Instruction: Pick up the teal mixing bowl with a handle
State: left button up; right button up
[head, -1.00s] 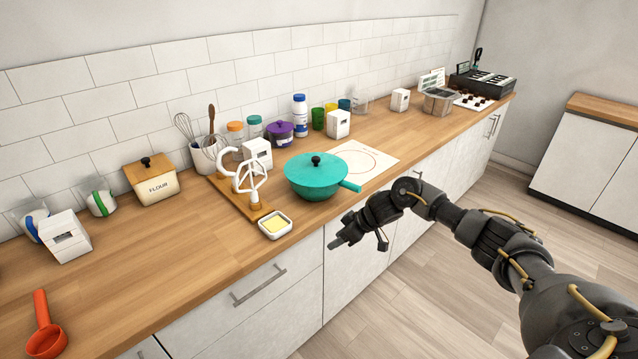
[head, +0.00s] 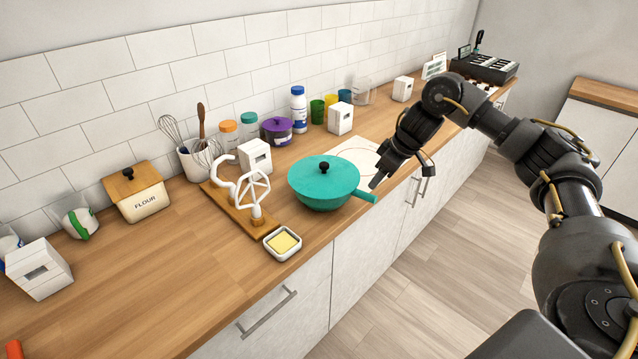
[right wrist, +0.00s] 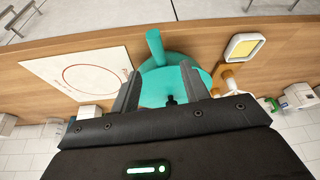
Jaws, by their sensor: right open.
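The teal mixing bowl (head: 322,185) stands upright on the wooden counter near its front edge. It has a teal top with a black knob, and its short teal handle (head: 364,196) points to the right and front. My right gripper (head: 402,178) is open and empty, above and to the right of the handle, apart from the bowl. In the right wrist view the bowl (right wrist: 180,75) lies ahead, beyond the open fingers (right wrist: 162,90), which partly cover it. Its handle (right wrist: 156,46) points up in that view. My left gripper is not in view.
A butter dish (head: 283,243) and a wooden board (head: 228,212) with a white beater are left of the bowl. Jars and a purple pot (head: 277,131) line the wall.

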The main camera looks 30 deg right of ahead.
aim_at(365, 193)
jog(key=shift+b+x, duration=0.4)
jog(key=shift+x, duration=1.85)
jog(key=shift+w+f+b, duration=0.25)
jog(key=shift+f+b, duration=0.05)
jog(key=shift+f, duration=0.05)
jog(key=shift+a+f, duration=0.1)
jog(key=shift+f, duration=0.2)
jog(key=x, duration=0.1)
jog(key=p+x, duration=0.1)
jog(key=x, duration=0.1)
jog(key=shift+w+f, duration=0.2)
jog(key=shift+w, duration=0.15)
jog(key=shift+w+f, duration=0.25)
jog(key=shift+f, duration=0.25)
jog(key=shift+s, duration=0.1)
jog(key=shift+c, duration=0.8)
grip_shut()
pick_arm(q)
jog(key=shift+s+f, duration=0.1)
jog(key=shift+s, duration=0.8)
pick_arm(e)
jog(key=shift+r, duration=0.1)
